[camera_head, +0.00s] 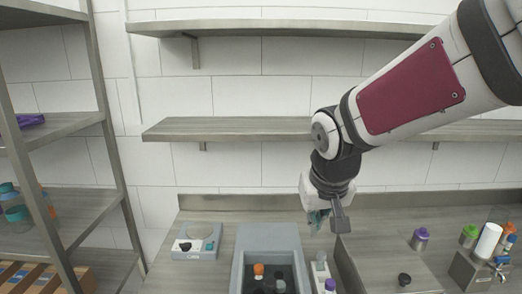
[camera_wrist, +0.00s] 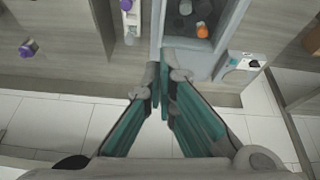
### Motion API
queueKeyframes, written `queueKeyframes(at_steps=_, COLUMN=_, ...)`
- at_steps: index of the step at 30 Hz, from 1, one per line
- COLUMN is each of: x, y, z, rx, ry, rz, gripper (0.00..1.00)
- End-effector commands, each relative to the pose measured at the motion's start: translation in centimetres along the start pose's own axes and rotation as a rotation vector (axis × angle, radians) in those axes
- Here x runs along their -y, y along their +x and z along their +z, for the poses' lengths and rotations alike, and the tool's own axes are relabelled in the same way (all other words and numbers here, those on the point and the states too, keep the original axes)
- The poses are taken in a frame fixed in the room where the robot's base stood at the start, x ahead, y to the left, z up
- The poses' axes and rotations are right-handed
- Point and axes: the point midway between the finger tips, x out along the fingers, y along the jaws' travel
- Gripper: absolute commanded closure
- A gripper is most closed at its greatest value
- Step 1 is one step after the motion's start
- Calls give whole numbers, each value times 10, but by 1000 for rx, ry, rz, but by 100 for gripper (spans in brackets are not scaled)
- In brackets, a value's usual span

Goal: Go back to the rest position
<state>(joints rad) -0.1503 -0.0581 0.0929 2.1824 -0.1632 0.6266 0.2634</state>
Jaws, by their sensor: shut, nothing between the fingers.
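My gripper (camera_head: 318,218) hangs from the arm at the middle right of the head view, above the worktop's rear part. In the wrist view its teal-lined fingers (camera_wrist: 164,72) meet at the tips. They are shut and hold nothing. The fingertips appear just in front of the grey bin (camera_wrist: 190,58) in that picture, apart from any object as far as I can tell.
The grey bin (camera_head: 242,272) holds an orange-capped bottle (camera_head: 258,269) and dark items. A small device (camera_head: 196,243) stands left of it. Purple-capped (camera_head: 420,238) and green-capped (camera_head: 469,235) containers stand right. A wall shelf (camera_head: 230,126) runs behind my arm; a rack (camera_head: 75,215) is at left.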

Motion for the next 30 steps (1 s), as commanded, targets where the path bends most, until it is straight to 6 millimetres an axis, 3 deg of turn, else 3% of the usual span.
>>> queueKeyframes(at_steps=1, x=-9, y=-15, z=8, rx=-11, ry=10, rz=6, gripper=100)
queueKeyframes(at_steps=6, x=-33, y=-54, z=40, rx=-28, ry=36, rz=18, gripper=100)
queueKeyframes(at_steps=15, x=-59, y=-104, z=107, rx=-61, ry=75, rz=18, gripper=100)
queueKeyframes(at_steps=22, x=-65, y=-122, z=150, rx=-79, ry=92, rz=5, gripper=100)
queueKeyframes(at_steps=30, x=-66, y=-126, z=164, rx=-83, ry=95, rz=-1, gripper=100)
